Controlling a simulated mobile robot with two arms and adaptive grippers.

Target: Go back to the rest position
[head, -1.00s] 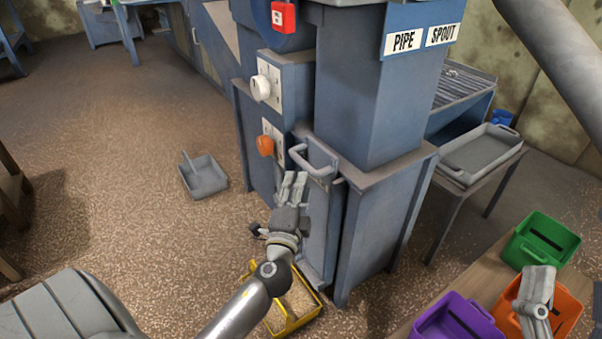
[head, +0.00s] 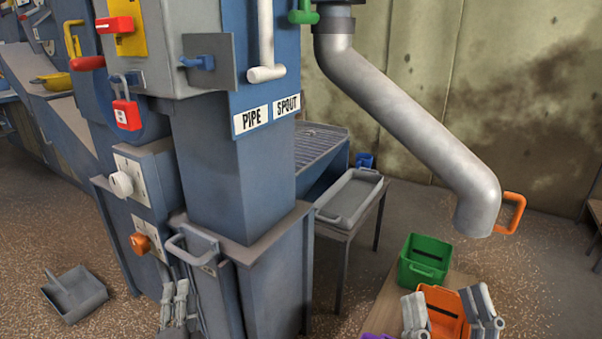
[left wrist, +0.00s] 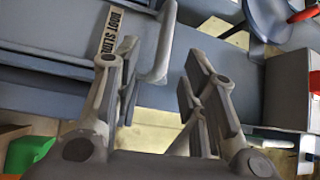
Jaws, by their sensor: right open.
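My left gripper (head: 175,293) is low in the head view, in front of the blue machine, just below the grey handle (head: 192,250) of its front slide. In the left wrist view its fingers (left wrist: 158,75) stand apart with nothing between them. My right gripper (head: 447,300) is at the bottom right of the head view, fingers wide apart and empty, in front of the orange bin (head: 440,297).
A green bin (head: 424,262) stands on the wooden bench behind the orange one; a sliver of purple shows beside them. A grey spout pipe (head: 420,130) hangs above, with an orange handle (head: 513,213). A grey scoop pan (head: 75,294) lies on the floor at left.

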